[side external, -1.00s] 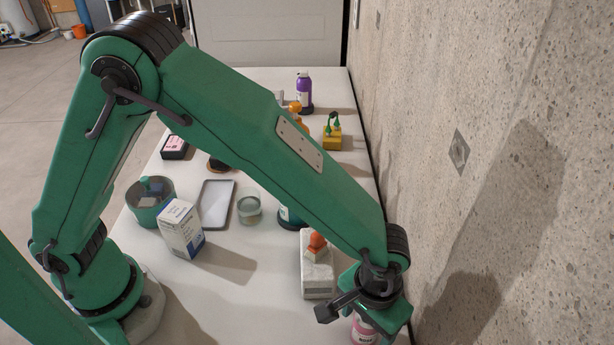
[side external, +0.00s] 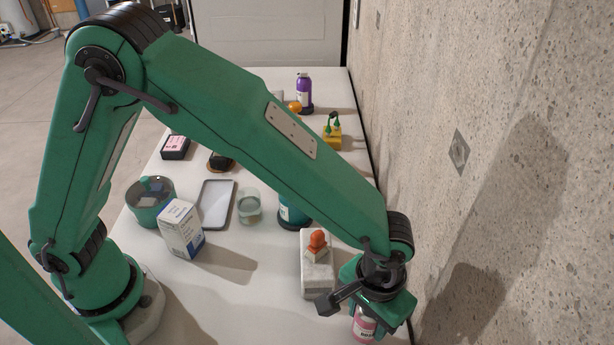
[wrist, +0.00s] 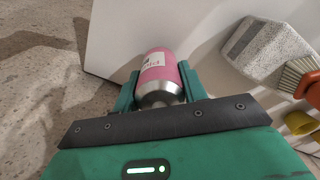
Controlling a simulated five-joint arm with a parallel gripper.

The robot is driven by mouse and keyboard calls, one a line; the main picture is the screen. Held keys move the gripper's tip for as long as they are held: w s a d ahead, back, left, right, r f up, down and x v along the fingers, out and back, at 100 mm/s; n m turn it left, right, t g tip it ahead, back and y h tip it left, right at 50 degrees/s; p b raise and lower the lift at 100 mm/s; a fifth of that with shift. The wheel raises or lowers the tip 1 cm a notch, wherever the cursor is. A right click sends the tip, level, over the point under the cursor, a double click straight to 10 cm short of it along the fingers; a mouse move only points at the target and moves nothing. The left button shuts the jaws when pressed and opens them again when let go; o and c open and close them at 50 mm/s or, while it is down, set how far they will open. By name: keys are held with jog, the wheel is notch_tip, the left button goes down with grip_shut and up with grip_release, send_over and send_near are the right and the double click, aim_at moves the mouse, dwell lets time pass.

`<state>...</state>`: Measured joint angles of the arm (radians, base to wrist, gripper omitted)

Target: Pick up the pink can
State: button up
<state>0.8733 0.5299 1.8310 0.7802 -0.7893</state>
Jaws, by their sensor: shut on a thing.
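The pink can (side external: 363,325) shows at the bottom right of the side view, just under my gripper (side external: 372,308). In the wrist view the pink can (wrist: 160,75) has a white label and a silver end, and it sits between the two green fingers of my gripper (wrist: 157,88). My gripper is shut on it. In the side view the can's upper part is hidden by my gripper. I cannot tell whether its base touches the table.
A pale stone block (side external: 317,277) with an orange-topped piece (side external: 317,241) stands left of my gripper. A concrete wall (side external: 500,200) is close on the right. A white-and-blue box (side external: 181,229), a grey tray (side external: 217,203) and a glass (side external: 249,208) stand farther left.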

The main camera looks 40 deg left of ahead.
notch_tip(320, 180, up, 8)
jog(key=shift+f, duration=0.1)
dwell(0.4)
dwell(0.4)
